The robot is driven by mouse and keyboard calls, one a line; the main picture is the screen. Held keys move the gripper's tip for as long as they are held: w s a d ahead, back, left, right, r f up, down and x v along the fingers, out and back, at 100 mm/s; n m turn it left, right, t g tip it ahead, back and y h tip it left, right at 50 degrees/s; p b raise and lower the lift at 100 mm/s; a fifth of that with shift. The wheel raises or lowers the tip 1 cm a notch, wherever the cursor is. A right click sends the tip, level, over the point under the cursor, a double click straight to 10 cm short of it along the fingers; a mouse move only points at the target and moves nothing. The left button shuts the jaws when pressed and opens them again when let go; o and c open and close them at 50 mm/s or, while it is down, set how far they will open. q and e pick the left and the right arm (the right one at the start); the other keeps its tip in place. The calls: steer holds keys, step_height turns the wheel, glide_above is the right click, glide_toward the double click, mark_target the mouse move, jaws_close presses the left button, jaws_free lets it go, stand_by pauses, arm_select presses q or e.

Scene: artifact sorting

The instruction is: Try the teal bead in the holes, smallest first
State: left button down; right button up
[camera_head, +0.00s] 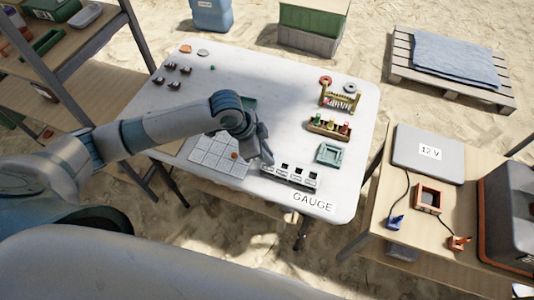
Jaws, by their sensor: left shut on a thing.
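My left gripper (267,158) points down just behind the gauge's left end. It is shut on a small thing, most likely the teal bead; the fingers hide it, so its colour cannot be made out. A tiny green dot (212,68) lies at the table's back left. My right gripper is not in view.
A teal tray (329,153), a rack of coloured pieces (329,128) and a yellow bead frame (340,97) stand at the right. The middle back of the white table (270,75) is clear.

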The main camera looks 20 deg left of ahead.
arm_select(q)
steer(key=shift+p, duration=0.45)
stand_by(0.5)
stand_by(0.3)
steer(key=c, duration=1.3)
jaws_free()
steer(key=shift+o, duration=0.2)
steer(key=shift+r, duration=0.1)
steer(key=shift+r+p, duration=2.85)
steer(key=shift+p, duration=0.8)
